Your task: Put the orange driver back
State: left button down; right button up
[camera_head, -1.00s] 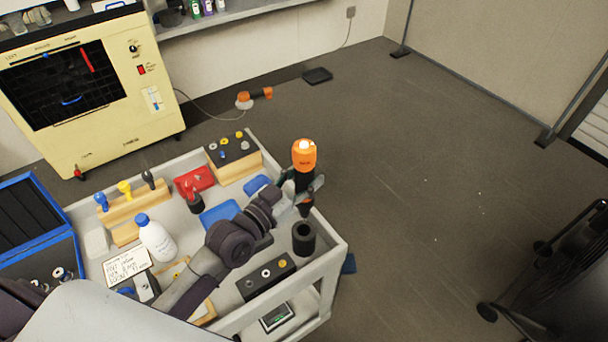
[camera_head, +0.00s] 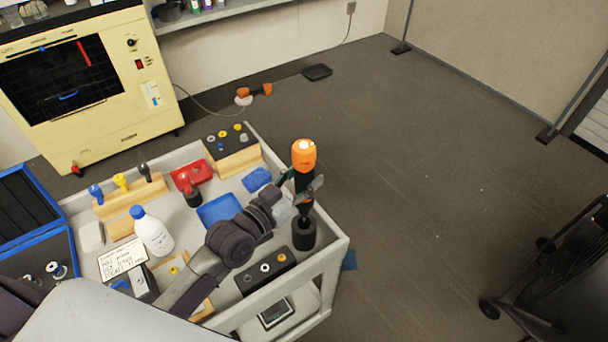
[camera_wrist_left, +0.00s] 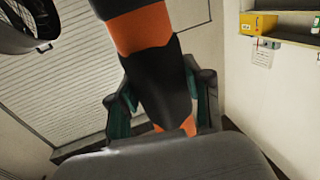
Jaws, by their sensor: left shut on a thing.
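The orange driver (camera_head: 304,156) is upright, orange at the top with a black body below. My left gripper (camera_head: 305,188) is shut around its black body. In the left wrist view the orange and black driver (camera_wrist_left: 158,75) runs between the fingers (camera_wrist_left: 165,110). A black cylindrical holder (camera_head: 303,236) stands at the right corner of the grey cart (camera_head: 335,258). The driver's lower end is directly above or at the holder's mouth; I cannot tell whether it is inside. My right gripper is not in view.
A black-topped block (camera_head: 266,271) sits just left of the holder. Blue trays (camera_head: 219,210), a red tray (camera_head: 192,174) and a white bottle (camera_head: 153,234) share the cart. Another orange tool (camera_head: 254,90) lies on the floor behind.

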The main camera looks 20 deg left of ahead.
aim_at(297, 206)
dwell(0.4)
pick_arm(q)
jog(key=shift+f+b, duration=1.85)
jog(key=shift+f, duration=0.6)
jog(key=shift+f+b, duration=1)
jog(key=shift+f, duration=0.5)
jog(key=shift+f, duration=0.15)
jog(key=shift+f, duration=0.35)
